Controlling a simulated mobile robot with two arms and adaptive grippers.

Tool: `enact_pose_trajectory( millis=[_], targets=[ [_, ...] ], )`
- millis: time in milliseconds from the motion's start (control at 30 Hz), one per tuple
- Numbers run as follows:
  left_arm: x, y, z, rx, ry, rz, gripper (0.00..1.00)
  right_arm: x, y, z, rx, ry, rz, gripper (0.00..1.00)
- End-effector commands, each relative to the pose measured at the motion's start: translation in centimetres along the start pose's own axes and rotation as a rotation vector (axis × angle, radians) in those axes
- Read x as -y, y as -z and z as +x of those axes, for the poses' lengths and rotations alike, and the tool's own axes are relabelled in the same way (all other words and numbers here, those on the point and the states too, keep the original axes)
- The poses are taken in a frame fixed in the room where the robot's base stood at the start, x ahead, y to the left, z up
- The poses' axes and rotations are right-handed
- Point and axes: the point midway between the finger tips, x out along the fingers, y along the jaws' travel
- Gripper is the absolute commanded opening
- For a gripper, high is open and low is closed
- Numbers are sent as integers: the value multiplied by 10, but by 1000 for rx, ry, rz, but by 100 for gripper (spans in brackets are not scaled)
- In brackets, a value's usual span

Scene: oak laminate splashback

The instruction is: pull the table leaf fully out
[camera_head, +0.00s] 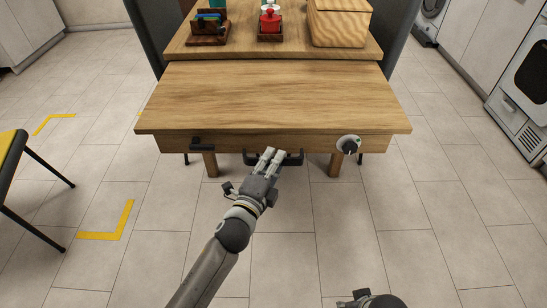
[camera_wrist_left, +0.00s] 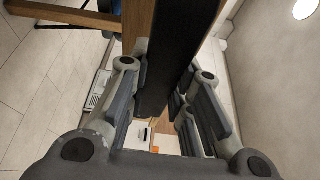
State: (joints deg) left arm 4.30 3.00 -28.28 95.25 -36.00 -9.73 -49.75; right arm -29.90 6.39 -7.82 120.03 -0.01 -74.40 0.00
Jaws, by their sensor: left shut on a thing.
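The table leaf (camera_head: 270,95) is a wide wooden board at the near end of the table, lower than the main top. Its front carries a dark bar handle (camera_head: 293,159) in the middle. My left gripper (camera_head: 268,155) is shut on this handle. In the left wrist view the dark handle (camera_wrist_left: 170,50) runs between the fingers of the left gripper (camera_wrist_left: 160,105). The fingers hide part of the handle in the head view. Of my right arm only a dark piece shows at the bottom edge; its fingers are not seen.
A dark latch (camera_head: 202,145) and a round knob (camera_head: 348,144) sit on the leaf's front. The main tabletop (camera_head: 245,45) bears a wooden box (camera_head: 340,22), a caddy (camera_head: 208,28) and a red bottle (camera_head: 270,20). A yellow chair (camera_head: 12,150) stands left. The near floor is clear.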

Motion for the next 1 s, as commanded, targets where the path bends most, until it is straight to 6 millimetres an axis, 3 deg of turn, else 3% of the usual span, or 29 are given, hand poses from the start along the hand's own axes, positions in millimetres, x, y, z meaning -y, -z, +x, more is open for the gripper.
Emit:
enact_pose_trajectory(
  millis=[300, 333, 500, 833, 1000],
  targets=[
    [-6, 3, -3, -5, -9, -2, 0, 0, 0, 1, 0, 0, 0, 38],
    [-6, 3, -3, -5, -10, -2, 23, 0, 0, 1, 0, 0, 0, 38],
    [-5, 3, -2, -4, -8, -1, 43, 0, 0, 0, 0, 0, 0, 38],
    [-3, 2, -3, -3, -5, -1, 43, 0, 0, 0, 0, 1, -1, 38],
    [-4, 1, -20, -3, -7, -1, 43, 0, 0, 0, 1, 0, -1, 38]
  ],
)
